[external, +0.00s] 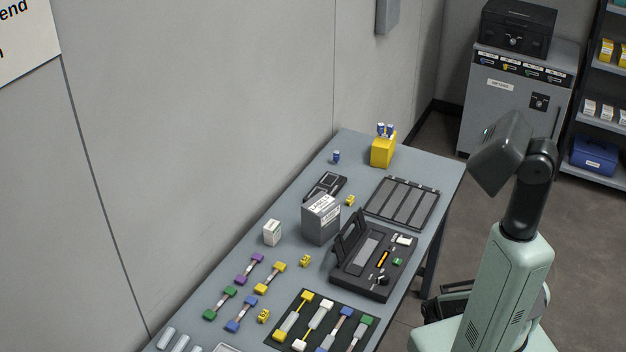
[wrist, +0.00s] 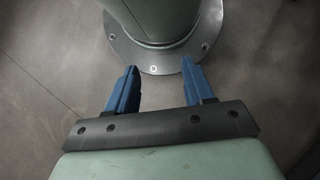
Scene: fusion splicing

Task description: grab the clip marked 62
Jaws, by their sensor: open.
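No marking 62 can be read in either view, so I cannot tell which clip bears it. Small yellow clip-like pieces lie on the table: one beside the grey label box (external: 350,200), one near the middle (external: 305,261) and one toward the front (external: 263,316). Small blue-and-white pieces (external: 386,130) sit on top of a yellow block (external: 382,151), and a similar blue piece (external: 336,157) stands alone on the table. My gripper (wrist: 160,66) is open and empty, its blue fingers apart over the floor by my base, away from the table. Its fingers cannot be made out in the external view.
A black splicer-like device (external: 373,255) with a raised lid, a grey label box (external: 320,219), a slotted dark tray (external: 402,204) and a black mat with connectors (external: 318,322) crowd the table. Loose coloured connectors (external: 270,278) lie left. A wall runs along the far side.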

